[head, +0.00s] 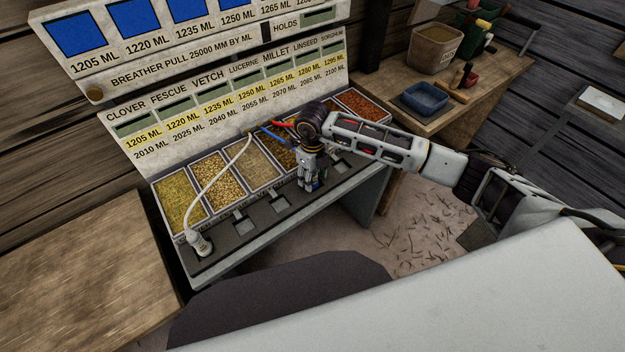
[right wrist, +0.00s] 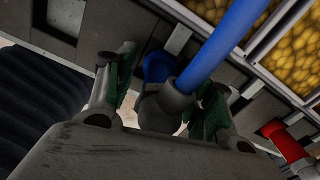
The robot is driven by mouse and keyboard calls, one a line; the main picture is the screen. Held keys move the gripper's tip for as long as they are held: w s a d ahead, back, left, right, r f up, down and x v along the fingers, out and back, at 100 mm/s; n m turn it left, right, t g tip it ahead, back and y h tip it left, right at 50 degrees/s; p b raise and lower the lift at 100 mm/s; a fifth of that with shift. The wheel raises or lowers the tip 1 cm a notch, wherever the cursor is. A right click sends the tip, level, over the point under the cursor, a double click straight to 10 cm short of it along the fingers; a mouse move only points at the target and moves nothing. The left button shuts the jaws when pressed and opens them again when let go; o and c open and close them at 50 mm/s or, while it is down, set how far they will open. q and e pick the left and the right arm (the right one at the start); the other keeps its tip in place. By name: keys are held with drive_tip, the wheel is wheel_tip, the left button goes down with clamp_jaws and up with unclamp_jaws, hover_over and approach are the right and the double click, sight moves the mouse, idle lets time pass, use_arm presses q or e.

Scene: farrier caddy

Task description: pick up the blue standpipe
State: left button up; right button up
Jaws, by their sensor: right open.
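The blue standpipe shows in the right wrist view as a blue tube (right wrist: 229,40) with a dark grey collar below it and a blue part beside the collar. In the head view its blue tube (head: 270,134) slants beside my right gripper (head: 309,186), and most of its lower body is hidden. My right gripper points down at the front ledge of the bins. In the right wrist view, its fingers (right wrist: 165,92) are open on either side of the standpipe's lower part. I cannot tell whether they touch it. My left gripper is not in view.
A red standpipe (right wrist: 284,142) stands close by. A white standpipe (head: 201,243) stands at the ledge's left end, its tube arching over the grain bins (head: 211,173). A labelled board (head: 235,97) rises behind. A wooden bench with a blue tray (head: 426,97) is at the right.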

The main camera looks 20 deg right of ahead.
drive_tip(key=shift+c, duration=0.9)
drive_tip(key=c, duration=0.9)
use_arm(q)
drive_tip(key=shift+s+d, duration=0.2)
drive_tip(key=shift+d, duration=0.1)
use_arm(e)
clamp_jaws()
